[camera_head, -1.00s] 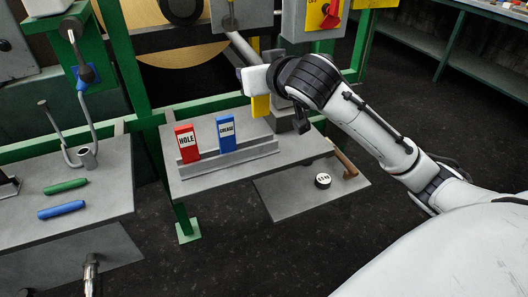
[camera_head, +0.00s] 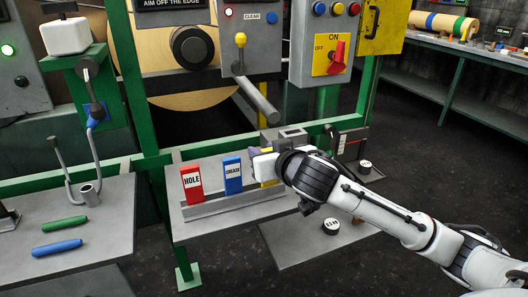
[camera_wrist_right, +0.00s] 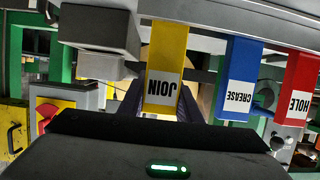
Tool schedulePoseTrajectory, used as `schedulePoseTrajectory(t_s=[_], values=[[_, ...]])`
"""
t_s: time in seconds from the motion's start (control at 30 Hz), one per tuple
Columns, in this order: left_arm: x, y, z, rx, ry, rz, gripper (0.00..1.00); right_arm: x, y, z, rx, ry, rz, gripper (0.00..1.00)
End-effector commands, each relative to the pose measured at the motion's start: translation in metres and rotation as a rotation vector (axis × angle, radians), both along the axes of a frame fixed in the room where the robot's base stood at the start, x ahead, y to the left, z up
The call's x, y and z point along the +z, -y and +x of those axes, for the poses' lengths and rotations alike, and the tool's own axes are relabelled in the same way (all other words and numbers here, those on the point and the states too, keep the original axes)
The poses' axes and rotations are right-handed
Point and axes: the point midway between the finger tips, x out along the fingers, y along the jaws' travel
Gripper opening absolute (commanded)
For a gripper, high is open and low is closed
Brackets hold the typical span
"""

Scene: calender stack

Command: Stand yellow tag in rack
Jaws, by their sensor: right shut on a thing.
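The yellow tag (camera_wrist_right: 165,62), labelled JOIN, is between the fingers of my right gripper (camera_wrist_right: 160,105), which is shut on it. In the head view my right gripper (camera_head: 263,165) is at the right end of the grey rack (camera_head: 230,204), and only a little of the yellow tag (camera_head: 268,183) shows below it. The tag stands upright in line with the blue CREASE tag (camera_head: 233,176) and the red HOLE tag (camera_head: 192,184), which stand in the rack. Its lower end is at the rack rail (camera_wrist_right: 225,15); I cannot tell whether it is fully seated. My left gripper is out of view.
A grey block (camera_head: 285,138) stands behind my right gripper. A machine panel with a red switch (camera_head: 337,52) and a grey lever bar (camera_head: 258,102) is behind the shelf. A green handle (camera_head: 60,224) and a blue handle (camera_head: 57,247) lie on the left table.

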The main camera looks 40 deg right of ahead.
Motion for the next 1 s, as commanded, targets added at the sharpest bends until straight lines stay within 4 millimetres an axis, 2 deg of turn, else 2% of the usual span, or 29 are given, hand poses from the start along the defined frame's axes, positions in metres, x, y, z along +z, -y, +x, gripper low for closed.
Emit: schedulePoseTrajectory(t_s=[0.1, 0.13, 0.23, 0.57, 0.67, 0.77, 1.0], values=[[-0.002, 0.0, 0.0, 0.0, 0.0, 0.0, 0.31, -0.004, 0.0, 0.0, 0.0, -0.001, 0.001, 0.09], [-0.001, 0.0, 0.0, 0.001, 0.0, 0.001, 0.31, -0.003, 0.0, 0.0, 0.0, 0.0, 0.001, 0.34], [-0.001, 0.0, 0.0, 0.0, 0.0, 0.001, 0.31, -0.003, 0.0, 0.0, 0.0, 0.0, 0.0, 0.49], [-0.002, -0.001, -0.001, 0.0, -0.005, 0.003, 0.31, 0.001, 0.0, 0.0, 0.0, 0.001, 0.0, 0.49], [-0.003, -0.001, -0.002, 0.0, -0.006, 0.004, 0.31, 0.003, -0.002, -0.007, 0.0, -0.001, 0.0, 0.49], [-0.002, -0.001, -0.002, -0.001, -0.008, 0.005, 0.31, 0.009, -0.006, -0.023, 0.002, -0.001, -0.001, 0.49], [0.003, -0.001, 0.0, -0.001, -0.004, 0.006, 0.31, 0.029, -0.019, -0.076, 0.003, -0.001, 0.001, 0.49]])
